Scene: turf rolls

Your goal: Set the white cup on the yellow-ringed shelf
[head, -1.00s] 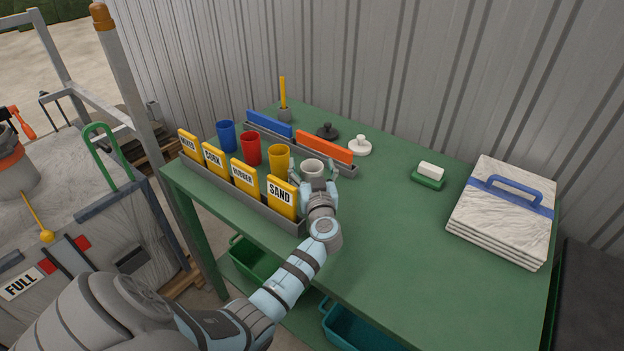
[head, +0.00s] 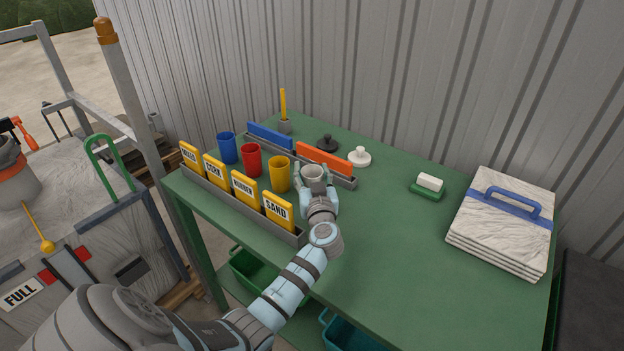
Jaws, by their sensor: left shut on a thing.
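The white cup (head: 313,174) is upright near the middle of the green table. My left gripper (head: 315,185) is shut on it from the near side, with fingers on both sides. I cannot tell whether the cup touches the table. The cup's lower part is hidden by the gripper. I cannot make out a yellow-ringed shelf. My right gripper is not in view.
A yellow cup (head: 279,173), a red cup (head: 251,160) and a blue cup (head: 227,147) stand left of the gripper, behind a rack (head: 240,207) of yellow labels. A tile stack (head: 500,225) lies at right. The table (head: 400,260) is clear front right.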

